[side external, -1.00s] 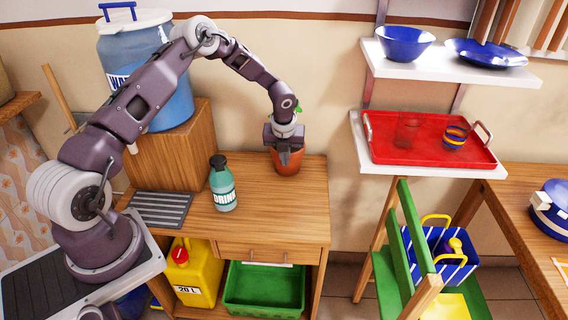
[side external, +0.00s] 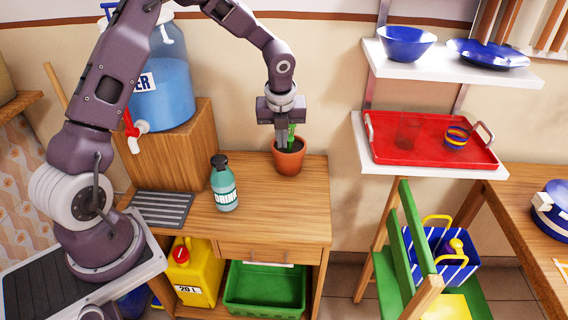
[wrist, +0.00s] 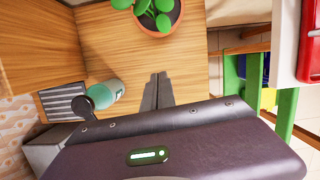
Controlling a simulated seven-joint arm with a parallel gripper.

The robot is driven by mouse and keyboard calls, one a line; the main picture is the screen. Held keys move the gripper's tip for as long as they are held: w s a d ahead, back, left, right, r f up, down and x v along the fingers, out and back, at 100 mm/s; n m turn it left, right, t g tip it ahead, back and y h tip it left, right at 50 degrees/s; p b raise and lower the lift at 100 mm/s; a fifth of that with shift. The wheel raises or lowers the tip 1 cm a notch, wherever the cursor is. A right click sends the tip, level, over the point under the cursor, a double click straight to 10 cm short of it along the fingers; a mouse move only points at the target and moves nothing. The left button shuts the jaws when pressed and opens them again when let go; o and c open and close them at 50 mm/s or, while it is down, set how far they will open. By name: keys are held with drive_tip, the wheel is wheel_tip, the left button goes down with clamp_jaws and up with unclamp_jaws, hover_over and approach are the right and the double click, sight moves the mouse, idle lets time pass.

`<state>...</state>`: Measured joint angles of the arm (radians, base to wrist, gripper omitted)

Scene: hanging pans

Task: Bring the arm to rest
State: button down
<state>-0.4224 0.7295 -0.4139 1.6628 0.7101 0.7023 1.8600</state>
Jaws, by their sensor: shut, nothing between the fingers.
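My gripper (side external: 281,134) is shut and empty, pointing down in front of the potted plant in the side view. Its closed fingertips also show in the wrist view (wrist: 158,78), over the wooden cabinet top. My arm arches up from its base at the left, and its top bend is cut off by the upper picture edge.
A blue water dispenser (side external: 165,92) stands on a wooden block at left. At right are a red tray (side external: 390,150) on a shelf and a green chair (side external: 421,243).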

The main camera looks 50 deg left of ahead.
drive_tip(key=s+d+r+n+t+y, duration=0.1)
drive_tip(key=s+d+r+n, duration=0.2)
drive_tip(key=s+r+n, duration=0.4)
drive_tip(key=s+d+r+n, duration=0.2)
drive_tip(key=s+r+n, duration=0.25)
drive_tip(key=r, duration=0.45)
drive_tip(key=s+d+r+n+t+h, duration=0.1)
drive_tip(key=s+d+n, duration=0.2)
drive_tip(key=s+n, duration=0.4)
drive_tip(key=s+d+r+n+t+h, duration=0.1)
drive_tip(key=s+d+r+n+h, duration=0.1)
drive_tip(key=s+d+n, duration=0.2)
drive_tip(key=s+n, duration=0.3)
drive_tip(key=s, duration=0.4)
drive_tip(key=shift+s+t, duration=0.3)
drive_tip(key=shift+s, duration=0.05)
